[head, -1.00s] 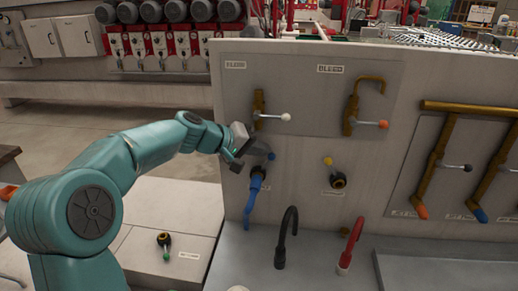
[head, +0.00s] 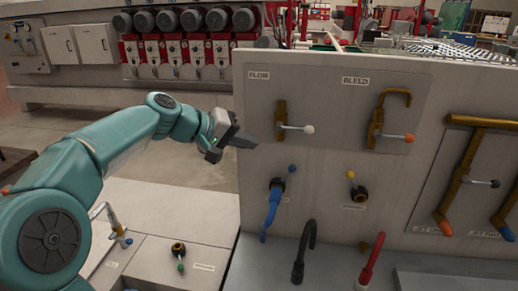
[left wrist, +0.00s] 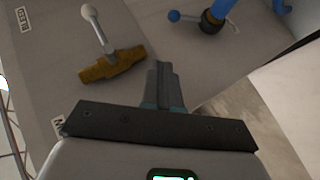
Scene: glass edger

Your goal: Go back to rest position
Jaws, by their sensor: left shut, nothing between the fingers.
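My left gripper (head: 240,142) is at the left edge of the upright grey panel (head: 330,230), left of the valve under the FLOW label. Its fingers are shut and empty, and they also show in the left wrist view (left wrist: 164,88). The brass FLOW valve (head: 281,118) has a white-knobbed lever pointing right. It shows at the upper left of the left wrist view (left wrist: 112,64). A blue-knobbed valve (head: 277,184) with a blue hose (head: 271,212) sits below it, apart from the gripper. My right gripper is not in view.
The BLEED valve (head: 376,122) with an orange knob and a yellow-knobbed valve (head: 357,192) are on the panel. Black (head: 303,248) and red (head: 372,262) spouts stand below. A white low bench (head: 180,215) lies at left, with open floor behind it.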

